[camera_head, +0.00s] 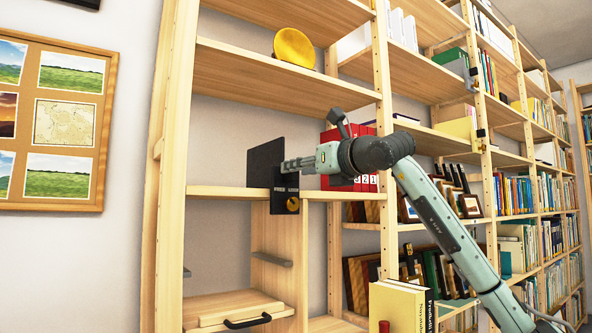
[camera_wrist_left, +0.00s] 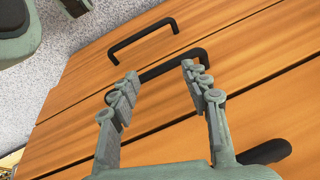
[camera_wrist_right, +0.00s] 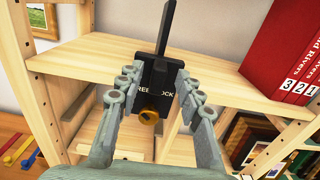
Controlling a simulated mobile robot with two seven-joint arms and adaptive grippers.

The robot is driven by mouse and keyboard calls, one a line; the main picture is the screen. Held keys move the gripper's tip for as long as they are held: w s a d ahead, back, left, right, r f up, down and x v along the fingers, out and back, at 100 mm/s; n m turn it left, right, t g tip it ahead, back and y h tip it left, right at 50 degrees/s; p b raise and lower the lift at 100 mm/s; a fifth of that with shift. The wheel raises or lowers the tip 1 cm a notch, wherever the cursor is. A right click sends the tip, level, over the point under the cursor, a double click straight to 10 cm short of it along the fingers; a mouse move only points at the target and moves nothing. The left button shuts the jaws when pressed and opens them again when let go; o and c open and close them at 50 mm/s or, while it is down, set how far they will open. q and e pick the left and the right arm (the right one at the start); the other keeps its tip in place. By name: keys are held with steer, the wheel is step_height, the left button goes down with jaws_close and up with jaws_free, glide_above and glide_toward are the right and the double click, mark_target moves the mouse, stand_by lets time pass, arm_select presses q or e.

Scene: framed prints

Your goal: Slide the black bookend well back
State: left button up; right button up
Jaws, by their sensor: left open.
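The black bookend (camera_head: 263,160) stands upright at the front of a wooden shelf (camera_head: 228,192), left of red numbered binders (camera_head: 362,180). A dark lettered plate with a brass knob (camera_head: 292,204) hangs at the shelf's front edge below it. My right gripper (camera_head: 288,165) is in front of the bookend, level with its lower part. In the right wrist view the fingers are apart and the bookend's upright panel (camera_wrist_right: 165,22) rises beyond them. My left gripper (camera_wrist_left: 158,70) is open and empty, seen only in the left wrist view.
A yellow round dish (camera_head: 295,47) sits on the shelf above. Framed prints (camera_head: 66,122) hang on the left wall. Wooden fronts with black handles (camera_wrist_left: 145,40) lie beyond my left gripper.

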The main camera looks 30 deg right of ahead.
steer(key=s, duration=1)
steer(key=shift+d, duration=0.4)
steer(key=shift+s, duration=0.15)
